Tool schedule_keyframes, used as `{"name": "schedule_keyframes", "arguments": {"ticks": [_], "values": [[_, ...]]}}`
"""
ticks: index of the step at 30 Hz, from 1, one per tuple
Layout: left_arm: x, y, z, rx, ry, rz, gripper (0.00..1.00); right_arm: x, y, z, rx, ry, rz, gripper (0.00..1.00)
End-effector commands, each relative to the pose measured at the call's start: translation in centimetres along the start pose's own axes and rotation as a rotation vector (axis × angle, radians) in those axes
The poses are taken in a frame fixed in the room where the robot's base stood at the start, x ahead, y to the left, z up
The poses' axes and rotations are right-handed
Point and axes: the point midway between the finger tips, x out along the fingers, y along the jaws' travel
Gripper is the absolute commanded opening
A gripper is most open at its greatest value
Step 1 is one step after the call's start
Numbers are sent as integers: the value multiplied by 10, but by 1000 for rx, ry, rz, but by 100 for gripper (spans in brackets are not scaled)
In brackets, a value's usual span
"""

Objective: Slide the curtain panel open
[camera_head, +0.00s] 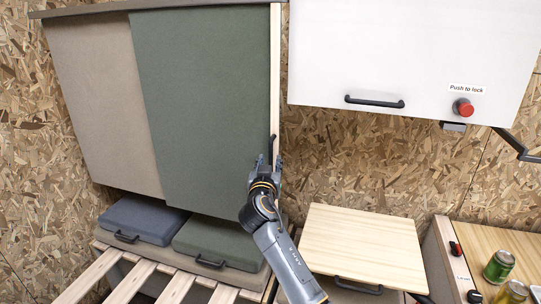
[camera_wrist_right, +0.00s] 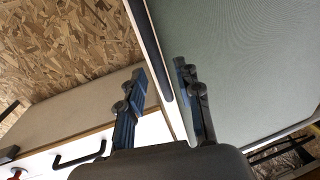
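The green curtain panel (camera_head: 205,110) hangs from a dark top rail at the upper left and overlaps a beige panel (camera_head: 100,105). It also shows in the right wrist view (camera_wrist_right: 240,60). A black upright handle (camera_head: 272,145) sits at its right edge, by a light wooden strip; the handle shows as a dark bar (camera_wrist_right: 159,60) in the wrist view. My right gripper (camera_head: 269,163) is at the lower end of the handle. In the wrist view its fingers (camera_wrist_right: 161,76) are apart, with the handle's end between them in the picture; contact cannot be told. My left gripper is not in view.
A white cabinet door (camera_head: 400,50) with a black handle and red button is at upper right. Below are blue (camera_head: 145,218) and green (camera_head: 222,240) cushioned lids, wooden slats (camera_head: 130,283), a wooden flap (camera_head: 365,245) and cans (camera_head: 499,266). Particle-board wall lies behind.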

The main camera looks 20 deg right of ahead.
Motion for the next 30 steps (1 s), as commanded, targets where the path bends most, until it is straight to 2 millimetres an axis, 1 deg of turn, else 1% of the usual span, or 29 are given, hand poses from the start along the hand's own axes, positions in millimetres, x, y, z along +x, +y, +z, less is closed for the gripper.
{"name": "schedule_keyframes", "arguments": {"ticks": [1,3,7,12,19,20,21,23,24,25,30], "values": [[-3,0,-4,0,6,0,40,9,2,-2,-2,0,3,34],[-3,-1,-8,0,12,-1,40,16,1,-1,-3,0,2,34],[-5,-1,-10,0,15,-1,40,27,0,0,-1,0,1,34],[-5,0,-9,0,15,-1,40,32,0,0,0,0,0,34],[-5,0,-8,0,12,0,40,33,0,0,0,0,0,34],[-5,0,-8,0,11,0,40,33,0,0,0,0,0,30],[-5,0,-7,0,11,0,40,32,0,0,0,0,0,22],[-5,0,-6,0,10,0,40,32,0,0,0,0,0,10],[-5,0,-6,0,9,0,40,32,0,0,0,-1,0,2],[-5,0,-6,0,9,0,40,32,0,0,0,-1,0,0],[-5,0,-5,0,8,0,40,32,0,0,0,-1,0,0]]}}
